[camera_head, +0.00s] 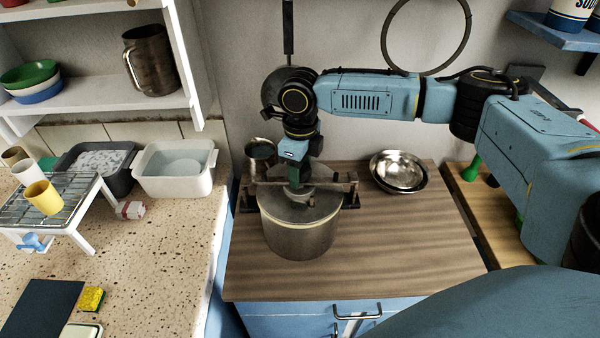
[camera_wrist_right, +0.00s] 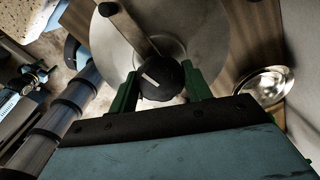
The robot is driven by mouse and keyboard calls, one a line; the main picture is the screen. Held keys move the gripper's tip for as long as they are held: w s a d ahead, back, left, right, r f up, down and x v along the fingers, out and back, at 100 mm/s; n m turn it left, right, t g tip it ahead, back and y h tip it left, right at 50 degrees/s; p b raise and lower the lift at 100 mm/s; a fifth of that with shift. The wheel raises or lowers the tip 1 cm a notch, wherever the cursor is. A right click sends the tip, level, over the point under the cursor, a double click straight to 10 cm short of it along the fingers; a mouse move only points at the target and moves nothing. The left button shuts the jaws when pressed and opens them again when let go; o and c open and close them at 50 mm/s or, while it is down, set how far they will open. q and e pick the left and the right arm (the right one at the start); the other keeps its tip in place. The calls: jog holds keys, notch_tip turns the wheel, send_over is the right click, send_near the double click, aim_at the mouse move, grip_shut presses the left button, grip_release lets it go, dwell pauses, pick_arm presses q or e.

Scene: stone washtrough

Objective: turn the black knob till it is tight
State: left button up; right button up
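A steel pot (camera_head: 300,235) with a round lid (camera_head: 318,207) stands on the wooden worktop. A flat metal bar (camera_head: 335,186) crosses above the lid, and it also shows in the right wrist view (camera_wrist_right: 129,30). The black knob (camera_wrist_right: 165,86), with a pale mark on its top, sits over the bar at the middle of the lid. My right gripper (camera_wrist_right: 161,80) points down over it, one green finger on each side, with no clear gap to the knob. In the head view my right gripper (camera_head: 294,178) hides the knob. My left gripper is not in view.
Nested metal bowls (camera_head: 398,172) stand right of the pot, and a metal jug (camera_head: 260,158) stands behind it. The worktop (camera_head: 400,240) is clear in front and to the right. A speckled counter on the left holds a white basin (camera_head: 174,184) and a wire rack (camera_head: 90,185).

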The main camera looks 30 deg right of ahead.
jog(key=shift+m+p, duration=0.3)
jog(key=shift+p, duration=0.2)
jog(key=shift+m+p, duration=0.9)
jog(key=shift+p, duration=0.1)
jog(key=o, duration=0.8)
jog(key=shift+c, duration=0.2)
